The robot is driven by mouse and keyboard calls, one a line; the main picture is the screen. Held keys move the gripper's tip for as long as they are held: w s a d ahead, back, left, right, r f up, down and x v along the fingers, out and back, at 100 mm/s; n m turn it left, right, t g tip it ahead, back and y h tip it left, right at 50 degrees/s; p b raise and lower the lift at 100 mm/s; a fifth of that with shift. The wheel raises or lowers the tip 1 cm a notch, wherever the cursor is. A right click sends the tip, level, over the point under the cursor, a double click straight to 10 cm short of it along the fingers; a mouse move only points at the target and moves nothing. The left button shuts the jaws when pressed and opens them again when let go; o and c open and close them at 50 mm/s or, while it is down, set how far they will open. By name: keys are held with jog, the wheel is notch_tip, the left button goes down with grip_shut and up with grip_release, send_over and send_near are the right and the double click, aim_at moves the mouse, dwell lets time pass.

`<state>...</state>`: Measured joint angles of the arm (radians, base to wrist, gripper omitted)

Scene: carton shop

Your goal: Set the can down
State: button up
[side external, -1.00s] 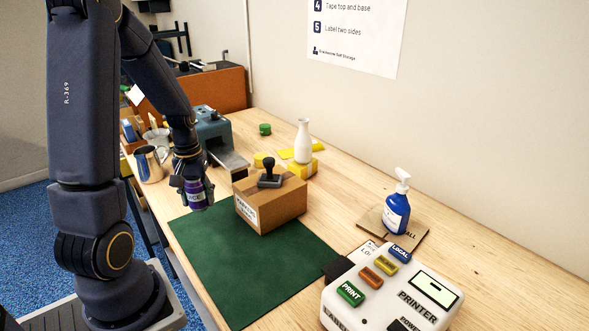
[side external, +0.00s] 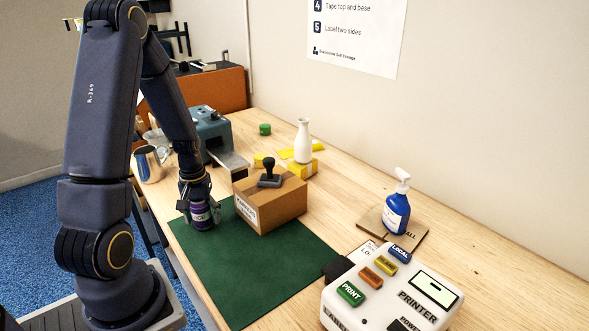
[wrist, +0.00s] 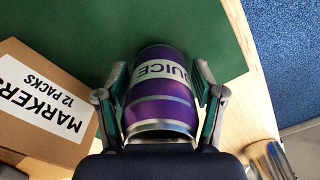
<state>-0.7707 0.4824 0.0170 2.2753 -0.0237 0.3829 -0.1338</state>
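The can (side external: 202,217) is purple with silver rims and a white "JUICE" label. It is upright at the green mat's far left part, beside the carton; its base looks at or very near the mat, and contact is hard to judge. My gripper (side external: 199,208) points down from above with a finger on each side of the can. In the wrist view the can (wrist: 160,97) sits between the two finger pads of my gripper (wrist: 160,85), which look closed against its sides.
The carton (side external: 271,206) with a black stamp (side external: 269,173) on top stands close right of the can. The green mat (side external: 250,275) is bare toward the front. A label printer (side external: 390,300) and blue pump bottle (side external: 397,212) stand right. A metal mug (side external: 148,164) is behind left.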

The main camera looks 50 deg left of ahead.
jog(key=shift+o, duration=0.6)
notch_tip(320, 180, up, 12)
jog(key=shift+f, duration=0.1)
jog(key=d+r+m+t, duration=0.2)
jog(key=d+r+m, duration=0.1)
jog(key=d, duration=0.4)
jog(key=s+d+r+m+t, duration=0.1)
jog(key=d+r+m, duration=0.3)
jog(key=d, duration=0.3)
jog(key=s+d+r+m+t, duration=0.1)
jog(key=d+r+m+t, duration=0.1)
jog(key=d+r, duration=0.4)
jog(key=shift+d+m+t, duration=0.3)
jog(key=shift+d+m, duration=0.6)
jog(key=shift+d, duration=0.15)
